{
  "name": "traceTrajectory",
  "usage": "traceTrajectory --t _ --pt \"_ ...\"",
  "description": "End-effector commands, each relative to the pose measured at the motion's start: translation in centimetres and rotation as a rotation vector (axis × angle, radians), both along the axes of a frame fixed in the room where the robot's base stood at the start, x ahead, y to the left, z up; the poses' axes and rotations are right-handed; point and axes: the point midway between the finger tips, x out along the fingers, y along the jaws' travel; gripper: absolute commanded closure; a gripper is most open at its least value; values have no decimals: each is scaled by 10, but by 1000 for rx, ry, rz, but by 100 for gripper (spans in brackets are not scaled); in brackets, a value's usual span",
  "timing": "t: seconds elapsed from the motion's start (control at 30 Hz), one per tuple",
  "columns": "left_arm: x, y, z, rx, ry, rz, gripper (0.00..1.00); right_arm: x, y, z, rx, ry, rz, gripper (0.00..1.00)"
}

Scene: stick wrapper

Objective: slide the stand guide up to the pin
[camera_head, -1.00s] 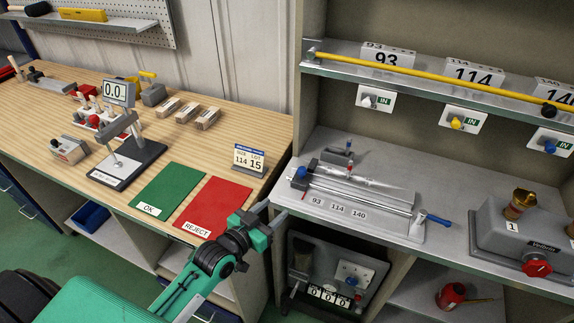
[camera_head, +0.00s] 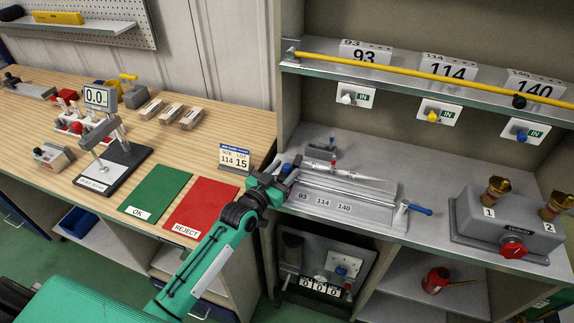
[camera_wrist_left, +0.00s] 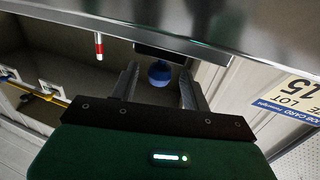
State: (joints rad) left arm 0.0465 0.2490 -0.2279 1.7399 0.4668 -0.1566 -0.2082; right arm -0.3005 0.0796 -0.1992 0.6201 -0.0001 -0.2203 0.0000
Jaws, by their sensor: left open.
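The wrapping fixture, a long grey rail (camera_head: 345,192) on a plate marked 93, 114 and 140, lies on the grey bench. A small blue knob (camera_head: 287,169) shows at its left end. I take the dark block under this knob for the stand guide; it is mostly hidden by my gripper. In the left wrist view the round blue knob (camera_wrist_left: 160,74) lies between the fingers of my left gripper (camera_wrist_left: 158,82), which is open. A red-and-white pin (camera_wrist_left: 98,46) stands left of the fingers. In the head view my left gripper (camera_head: 291,167) is over the fixture's left end.
A yellow rod (camera_head: 420,75) lies along the shelf above. A blue-handled lever (camera_head: 418,209) sticks out at the fixture's right end. A grey box with a red knob (camera_head: 513,248) stands further right. Red and green mats (camera_head: 152,192) lie on the wooden table at left.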

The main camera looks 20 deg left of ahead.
Motion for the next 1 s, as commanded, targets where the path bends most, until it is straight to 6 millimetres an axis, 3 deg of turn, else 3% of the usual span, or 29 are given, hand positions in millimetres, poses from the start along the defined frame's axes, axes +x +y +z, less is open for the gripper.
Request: traceTrajectory --t 0.2,0.5,0.53,0.77,1.0 --pt "16 -5 0 0 -1 0 53 0 6 4 6 -1 0 64" --pt "18 -6 0 0 0 0 53 1 3 4 3 -1 0 64" --pt "18 -6 0 0 0 0 55 1 3 4 3 -1 0 64" --pt "18 -6 0 0 0 0 100 1 -2 4 -2 -1 2 64" --pt "18 -13 0 -2 1 0 100 1 -3 7 -3 -2 2 64"
